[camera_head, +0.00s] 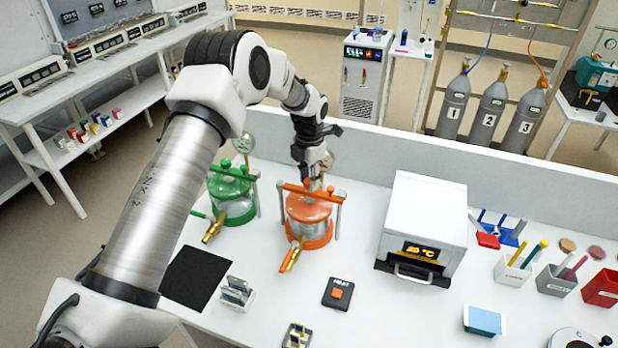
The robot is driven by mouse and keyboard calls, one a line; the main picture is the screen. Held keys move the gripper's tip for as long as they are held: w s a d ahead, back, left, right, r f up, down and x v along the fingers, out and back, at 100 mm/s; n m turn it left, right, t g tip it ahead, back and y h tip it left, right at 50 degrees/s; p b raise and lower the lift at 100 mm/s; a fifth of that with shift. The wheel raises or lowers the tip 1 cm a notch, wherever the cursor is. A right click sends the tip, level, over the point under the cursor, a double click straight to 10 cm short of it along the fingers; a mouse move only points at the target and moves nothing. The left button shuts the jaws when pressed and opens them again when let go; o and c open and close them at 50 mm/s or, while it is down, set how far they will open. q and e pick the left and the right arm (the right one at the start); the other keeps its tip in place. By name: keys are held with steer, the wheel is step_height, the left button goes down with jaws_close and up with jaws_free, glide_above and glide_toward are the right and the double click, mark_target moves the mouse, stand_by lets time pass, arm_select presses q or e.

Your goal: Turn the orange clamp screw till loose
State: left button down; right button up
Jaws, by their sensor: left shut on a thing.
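The orange vessel (309,208) stands on the white bench, with an orange clamp bar (328,194) across its lid and a brass outlet at its lower front. My left gripper (312,180) reaches down from above onto the middle of the clamp bar. It is shut on the orange clamp screw, which its fingers mostly hide. How far the screw is turned cannot be seen. A similar green vessel (232,190) with a green clamp stands just to the left, apart from the gripper. My right gripper is not in view.
A white oven (428,215) with a lit display stands to the right. A black mat (198,278), a small metal rack (237,292) and a black box with an orange button (338,293) lie in front. Pen holders (512,270) stand farther right. A low wall runs behind.

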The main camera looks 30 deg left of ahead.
arm_select(q)
steer(key=shift+f+n, duration=0.15)
steer(key=shift+n, duration=1.15)
steer(key=c, duration=0.8)
jaws_free()
steer(key=shift+w, duration=0.15)
step_height(320, 180, up, 12)
